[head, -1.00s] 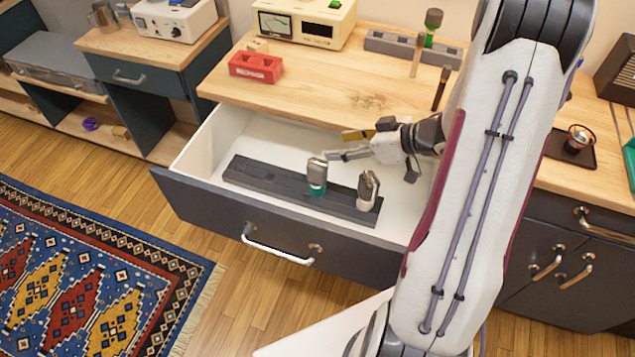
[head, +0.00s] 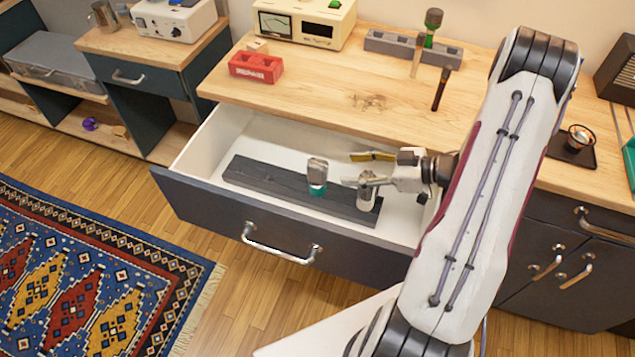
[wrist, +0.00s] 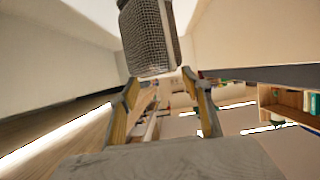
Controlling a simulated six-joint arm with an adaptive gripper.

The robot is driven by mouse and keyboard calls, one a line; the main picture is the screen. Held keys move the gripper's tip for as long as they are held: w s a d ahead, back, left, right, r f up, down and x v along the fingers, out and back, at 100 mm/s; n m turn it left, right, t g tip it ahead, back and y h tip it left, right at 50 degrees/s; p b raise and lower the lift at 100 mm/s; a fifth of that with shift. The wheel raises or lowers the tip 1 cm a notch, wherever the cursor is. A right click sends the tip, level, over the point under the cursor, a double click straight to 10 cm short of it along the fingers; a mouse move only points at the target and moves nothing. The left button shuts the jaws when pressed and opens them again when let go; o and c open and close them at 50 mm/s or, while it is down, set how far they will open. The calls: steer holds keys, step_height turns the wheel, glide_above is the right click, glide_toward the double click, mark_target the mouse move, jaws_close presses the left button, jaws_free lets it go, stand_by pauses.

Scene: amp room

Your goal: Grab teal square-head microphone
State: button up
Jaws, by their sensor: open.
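The teal square-head microphone (head: 317,178) stands upright in a long dark rack (head: 265,180) inside the open drawer. It has a silver block head and a teal band below. A second, silver microphone (head: 366,196) stands to its right in the rack, partly covered by a finger. My gripper (head: 348,168) is open, pointing left, with its fingertips just right of the teal microphone and apart from it. In the wrist view, a grey mesh microphone head (wrist: 147,38) fills the top centre, beyond my open fingers (wrist: 166,98); no teal shows there.
The drawer's front panel (head: 210,212) and white side wall (head: 208,138) bound the rack. The wooden desktop (head: 310,90) lies behind and above, with a red block (head: 256,67), a meter box (head: 305,22) and a grey rack (head: 385,45). A dark upright item (head: 441,88) stands near my arm.

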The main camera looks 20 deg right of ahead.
mark_target(328, 166)
stand_by(0.3)
steer(key=shift+x, duration=1.3)
steer(key=shift+w+a, duration=0.1)
steer(key=shift+w+a+f, duration=0.2)
steer(key=shift+w+a, duration=0.9)
steer(key=shift+a, duration=0.2)
steer(key=shift+x, duration=0.85)
jaws_close()
